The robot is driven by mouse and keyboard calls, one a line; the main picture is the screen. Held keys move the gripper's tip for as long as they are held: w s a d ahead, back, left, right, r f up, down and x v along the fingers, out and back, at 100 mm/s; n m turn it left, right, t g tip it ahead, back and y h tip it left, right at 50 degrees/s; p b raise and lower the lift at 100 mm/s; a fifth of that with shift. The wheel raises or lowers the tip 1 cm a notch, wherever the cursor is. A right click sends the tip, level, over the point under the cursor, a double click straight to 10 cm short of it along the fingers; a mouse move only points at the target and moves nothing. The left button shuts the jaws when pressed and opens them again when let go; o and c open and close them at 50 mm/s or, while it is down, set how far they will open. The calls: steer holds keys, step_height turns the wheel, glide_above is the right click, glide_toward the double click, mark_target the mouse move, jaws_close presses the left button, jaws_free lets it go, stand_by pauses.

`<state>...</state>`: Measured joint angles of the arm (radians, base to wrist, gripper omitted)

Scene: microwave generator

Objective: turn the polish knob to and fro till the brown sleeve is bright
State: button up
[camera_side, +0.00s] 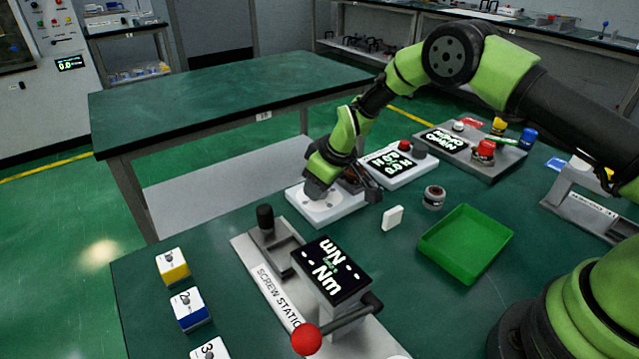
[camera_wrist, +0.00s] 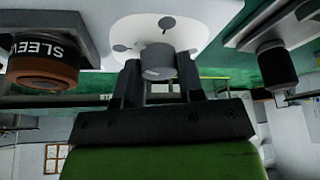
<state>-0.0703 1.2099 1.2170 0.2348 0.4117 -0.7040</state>
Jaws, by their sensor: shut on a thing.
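In the wrist view my gripper (camera_wrist: 158,68) is shut on a grey round knob (camera_wrist: 157,55), one finger on each side. The knob stands in front of a white plate (camera_wrist: 198,28) with dark spots. In the side view the arm's end is low over the white unit (camera_side: 325,213) and hides the knob. The brown sleeve (camera_wrist: 42,75), with a black band lettered in white, is at the left of the wrist view, apart from the fingers. It looks rather dull. I cannot pick it out surely in the side view.
The screw station (camera_side: 270,285) with a red-ended lever (camera_side: 306,338) stands in front. A green tray (camera_side: 466,243), a small white block (camera_side: 392,218) and a small round container (camera_side: 434,197) lie to the right. A display unit (camera_side: 398,166) is close behind. Numbered cubes (camera_side: 190,308) stand at left.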

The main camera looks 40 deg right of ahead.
steer(key=shift+n, duration=0.9)
steer(key=shift+y, duration=0.3)
steer(key=o, duration=0.9)
steer(key=shift+r, duration=0.1)
steer(key=v, duration=0.9)
steer(key=shift+d+r, duration=0.15)
steer(key=shift+r, duration=0.25)
